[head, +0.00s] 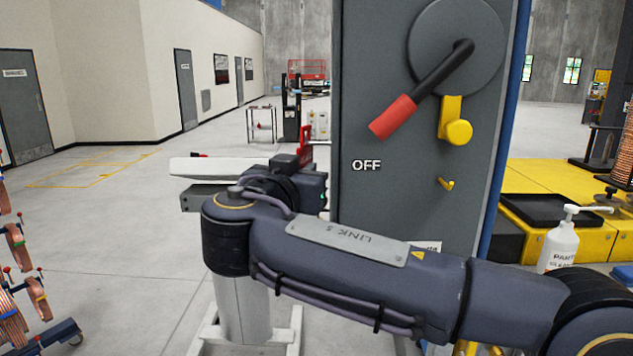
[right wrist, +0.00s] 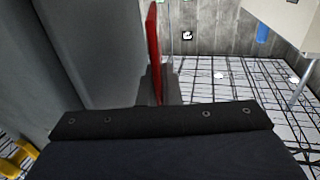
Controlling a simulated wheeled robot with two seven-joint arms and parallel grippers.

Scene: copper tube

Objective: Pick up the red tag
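A red tag (head: 306,140) shows just beyond my right wrist in the head view, close to the left edge of the grey cabinet. In the right wrist view the tag (right wrist: 153,48) stands upright, seen nearly edge-on, between the dark fingers of my right gripper (right wrist: 160,88). The fingers look closed on its lower end. In the head view my right arm crosses in front of the cabinet and hides most of the gripper. The grey cabinet (head: 370,100) carries a red-tipped lever switch (head: 405,110) marked OFF. My left gripper is not in view.
A yellow padlock-like part (head: 456,125) and a small yellow hook (head: 446,184) are on the cabinet. A white pump bottle (head: 560,245) stands right, near yellow benches. Floor at left is largely clear.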

